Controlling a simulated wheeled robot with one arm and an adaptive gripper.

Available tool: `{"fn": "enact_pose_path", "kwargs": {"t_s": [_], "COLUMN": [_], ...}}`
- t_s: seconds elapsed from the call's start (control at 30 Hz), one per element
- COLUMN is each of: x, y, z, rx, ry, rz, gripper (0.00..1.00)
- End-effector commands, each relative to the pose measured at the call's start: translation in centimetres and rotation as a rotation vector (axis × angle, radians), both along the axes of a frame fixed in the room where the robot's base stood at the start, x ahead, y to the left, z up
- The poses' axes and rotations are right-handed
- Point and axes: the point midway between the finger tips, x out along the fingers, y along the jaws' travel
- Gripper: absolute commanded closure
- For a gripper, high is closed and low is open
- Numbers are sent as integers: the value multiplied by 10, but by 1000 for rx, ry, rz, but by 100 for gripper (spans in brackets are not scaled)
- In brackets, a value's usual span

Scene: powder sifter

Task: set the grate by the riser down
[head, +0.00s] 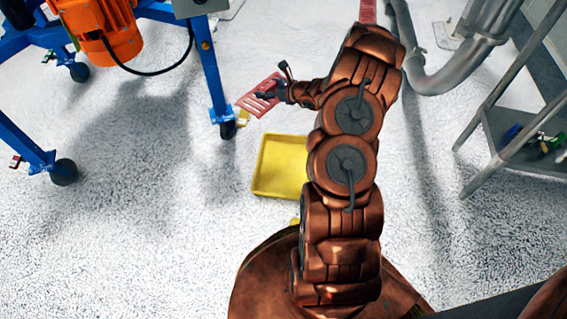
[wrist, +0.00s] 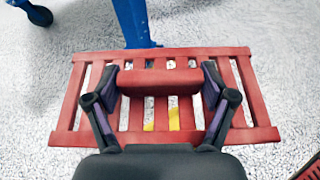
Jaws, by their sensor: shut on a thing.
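The grate (wrist: 66,117) is a flat red slatted panel with a raised red block, the riser (wrist: 160,65), across its middle. My gripper (wrist: 161,82) is shut on the riser, one finger at each end of it. In the head view the grate (head: 251,103) hangs from my gripper (head: 271,94), tilted in the picture, beside the foot of a blue leg. Part of it is hidden by the gripper. I cannot tell how high it is above the floor.
A blue wheeled frame (head: 209,75) with an orange motor (head: 100,30) stands at left. A yellow tray (head: 276,168) lies on the floor near my arm. Small yellow pieces show under the grate. Another red slatted piece (head: 368,10) is at the top. A steel pipe and a shelf stand at right.

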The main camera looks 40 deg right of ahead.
Motion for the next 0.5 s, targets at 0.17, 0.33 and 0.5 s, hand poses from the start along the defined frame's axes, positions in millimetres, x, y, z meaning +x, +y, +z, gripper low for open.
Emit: {"fn": "enact_pose_path", "kwargs": {"t_s": [0.17, 0.33, 0.5], "x": [-22, -44, -71], "y": [-22, -38, -51], "z": [-40, -73, -109], "rx": [2, 1, 1], "ry": [7, 2, 5], "rz": [1, 7, 14], "gripper": [67, 67, 67]}}
